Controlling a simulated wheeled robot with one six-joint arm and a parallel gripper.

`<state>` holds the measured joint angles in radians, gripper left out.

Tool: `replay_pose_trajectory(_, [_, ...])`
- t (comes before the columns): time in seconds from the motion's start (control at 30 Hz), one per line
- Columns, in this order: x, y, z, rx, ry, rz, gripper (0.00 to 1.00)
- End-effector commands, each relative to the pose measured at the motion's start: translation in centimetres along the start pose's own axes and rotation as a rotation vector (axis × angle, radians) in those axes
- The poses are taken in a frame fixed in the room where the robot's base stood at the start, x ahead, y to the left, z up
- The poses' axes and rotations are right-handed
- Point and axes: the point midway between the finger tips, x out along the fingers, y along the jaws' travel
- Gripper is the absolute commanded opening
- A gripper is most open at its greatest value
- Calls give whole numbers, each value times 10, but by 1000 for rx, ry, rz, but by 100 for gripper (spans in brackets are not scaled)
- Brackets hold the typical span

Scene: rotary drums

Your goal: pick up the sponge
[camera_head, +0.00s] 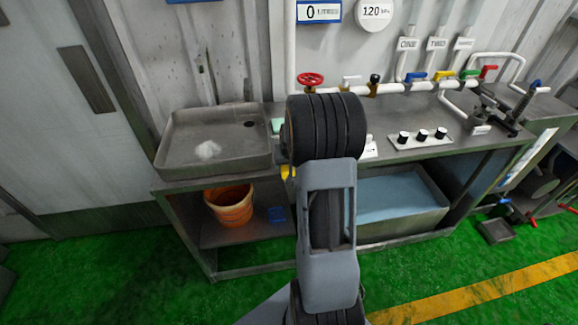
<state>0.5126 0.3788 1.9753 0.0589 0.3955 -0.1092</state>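My arm reaches up through the middle of the picture, and its thick black joint hides part of the counter. My gripper is not visible; it may be behind the arm. No sponge can be made out for certain. A small pale green piece (277,126) shows at the right side of the sink, partly hidden by my arm; it may be the sponge. A white foamy patch (208,150) lies in the metal sink (180,165).
An orange bucket (231,206) and a blue item (277,214) are on the lower shelf. A basin of bluish water (400,222) is below the right counter. A red valve wheel (310,80) and pipes with coloured handles line the wall. Green floor in front is open.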

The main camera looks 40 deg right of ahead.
Motion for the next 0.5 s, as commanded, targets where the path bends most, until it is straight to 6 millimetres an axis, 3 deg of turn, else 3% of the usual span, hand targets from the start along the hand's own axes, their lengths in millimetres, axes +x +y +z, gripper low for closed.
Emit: replay_pose_trajectory(0.5, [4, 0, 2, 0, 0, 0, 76])
